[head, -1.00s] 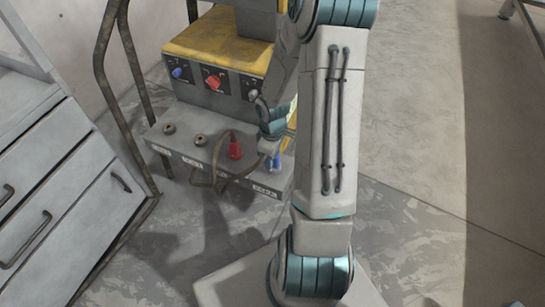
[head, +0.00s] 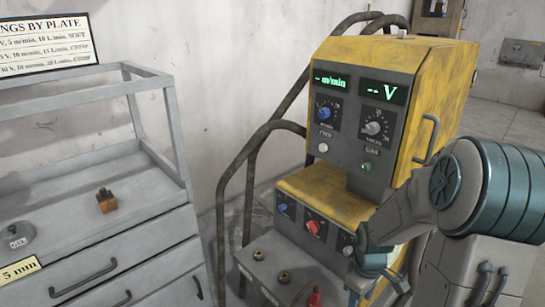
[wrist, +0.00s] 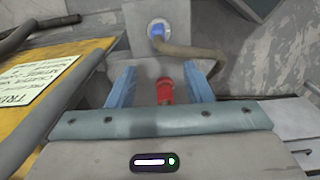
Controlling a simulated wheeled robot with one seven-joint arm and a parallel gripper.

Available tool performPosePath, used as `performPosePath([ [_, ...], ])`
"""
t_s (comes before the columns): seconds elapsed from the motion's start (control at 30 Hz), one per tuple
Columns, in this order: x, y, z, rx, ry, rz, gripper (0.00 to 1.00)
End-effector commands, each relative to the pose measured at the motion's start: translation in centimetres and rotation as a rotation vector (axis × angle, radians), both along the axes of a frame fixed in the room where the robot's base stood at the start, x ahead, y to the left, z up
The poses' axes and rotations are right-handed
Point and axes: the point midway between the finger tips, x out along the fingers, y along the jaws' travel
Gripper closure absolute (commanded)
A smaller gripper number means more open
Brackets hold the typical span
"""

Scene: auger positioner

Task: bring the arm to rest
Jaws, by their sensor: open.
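My gripper (wrist: 161,84) is open, its two blue fingers apart in the wrist view. A red plug (wrist: 165,92) shows between the fingers in that picture; I cannot tell how deep it lies between them. A blue plug (wrist: 157,30) with a brown cable sits beyond the fingertips. In the head view my arm is bent at the right, in front of the yellow welding machine (head: 440,75). The hand is low by the machine's lower front, with its fingertips hard to make out. The red plug's top (head: 314,299) shows at the bottom edge.
A grey drawer cabinet (head: 150,250) with a shelf frame stands at the left, bearing a small orange-brown block (head: 106,200) and a round grey piece (head: 18,237). A bent tube rail (head: 250,165) runs beside the machine. A settings sign (head: 45,43) stands above the shelf.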

Motion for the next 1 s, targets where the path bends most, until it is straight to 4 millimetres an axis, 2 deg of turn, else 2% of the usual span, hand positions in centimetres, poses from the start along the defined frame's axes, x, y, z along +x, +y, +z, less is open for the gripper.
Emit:
performPosePath([
  [0.03, -0.1, 0.4, 2.3, -0.017, -0.008, -0.014, 0.54],
  [0.3, -2.7, 3.8, 15.0, -0.088, -0.075, -0.214, 0.54],
  [0.6, -7.3, 8.3, 27.7, -0.045, -0.189, -0.462, 0.54],
  [0.7, -9.0, 9.5, 30.9, -0.003, -0.217, -0.535, 0.54],
  [0.8, -10.5, 10.5, 33.1, 0.040, -0.234, -0.591, 0.54],
  [0.9, -11.4, 11.1, 34.4, 0.072, -0.243, -0.628, 0.54],
  [1.0, -12.0, 11.4, 34.8, 0.088, -0.243, -0.648, 0.54],
])
